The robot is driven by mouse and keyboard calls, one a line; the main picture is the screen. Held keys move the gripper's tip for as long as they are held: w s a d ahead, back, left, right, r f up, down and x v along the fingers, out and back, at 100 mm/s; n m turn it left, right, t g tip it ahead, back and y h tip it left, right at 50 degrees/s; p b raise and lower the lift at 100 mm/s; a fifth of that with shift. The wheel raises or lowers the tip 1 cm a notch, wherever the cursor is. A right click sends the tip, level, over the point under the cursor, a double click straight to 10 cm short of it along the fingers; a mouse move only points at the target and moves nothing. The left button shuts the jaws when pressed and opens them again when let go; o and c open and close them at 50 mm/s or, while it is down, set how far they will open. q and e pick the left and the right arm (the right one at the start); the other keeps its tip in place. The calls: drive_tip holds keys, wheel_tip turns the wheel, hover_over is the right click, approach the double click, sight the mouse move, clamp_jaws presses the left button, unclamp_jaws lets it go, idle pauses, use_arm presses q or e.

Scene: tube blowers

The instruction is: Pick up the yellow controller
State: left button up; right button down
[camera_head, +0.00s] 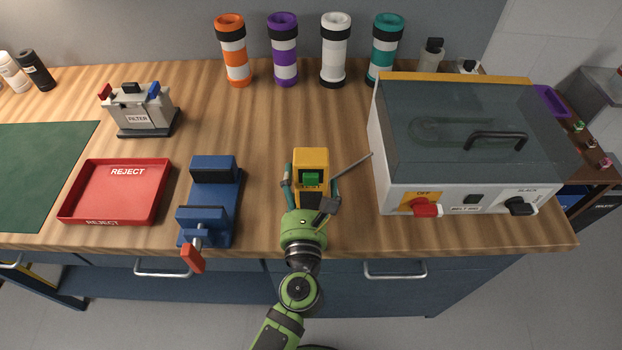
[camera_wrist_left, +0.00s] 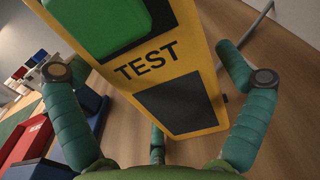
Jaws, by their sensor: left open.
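The yellow controller (camera_head: 311,160) stands on the wooden worktop near its front, between the blue vise and the grey machine. It has a green block on its face. In the left wrist view the yellow controller (camera_wrist_left: 205,115) fills the middle, with the word TEST and a dark panel. My left gripper (camera_head: 311,183) is open, with green fingers on both sides of the controller. In the left wrist view the fingers of my left gripper (camera_wrist_left: 145,62) are spread and appear apart from it; a third finger is partly hidden below. My right gripper is not in view.
A blue vise (camera_head: 213,192) and a red reject tray (camera_head: 164,190) are left of the controller. A grey lidded machine (camera_head: 385,185) stands close on the right. A thin grey rod (camera_head: 352,166) extends rightward beside the controller. Several coloured tubes stand behind; the worktop between is clear.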

use_arm(q)
drive_tip(key=c, duration=1.5)
drive_tip(key=shift+r, duration=0.2)
wheel_tip(320, 180, up, 3)
drive_tip(key=p, duration=0.3)
drive_tip(key=shift+s+r+p, duration=0.25)
drive_tip(key=shift+p, duration=0.05)
drive_tip(key=b, duration=0.3)
approach(304, 187)
drive_tip(key=shift+w, duration=1.4)
drive_tip(key=shift+w+p, duration=0.85)
drive_tip(key=shift+w, duration=3.25)
